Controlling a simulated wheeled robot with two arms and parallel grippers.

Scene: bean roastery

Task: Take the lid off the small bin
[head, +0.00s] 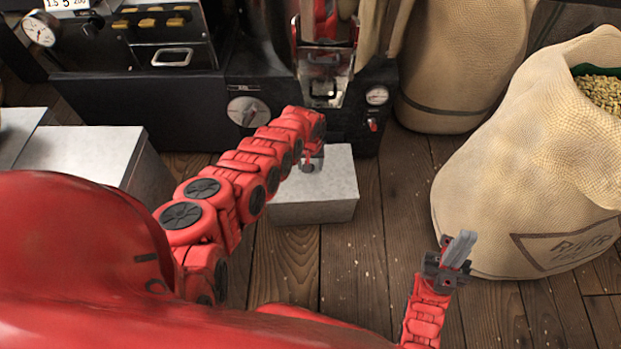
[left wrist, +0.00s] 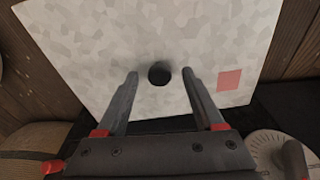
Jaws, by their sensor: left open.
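The small bin (head: 318,211) is a pale grey box on the wooden floor in front of the roaster. Its mottled lid (head: 340,170) is on top, and the lid also fills much of the left wrist view (left wrist: 90,50). A round black knob (left wrist: 159,74) stands on the lid. My left gripper (head: 308,163) is over the lid and open. In the left wrist view its two fingertips (left wrist: 159,76) are on either side of the knob, with gaps. My right gripper (head: 459,250) is away to the right, above the floor, fingers together and empty.
The black roaster (head: 240,88) with gauges and levers stands behind the bin. A larger grey bin (head: 80,155) is at the left. A full burlap sack (head: 540,170) of beans stands at the right, another sack (head: 460,60) behind. Floor right of the bin is clear.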

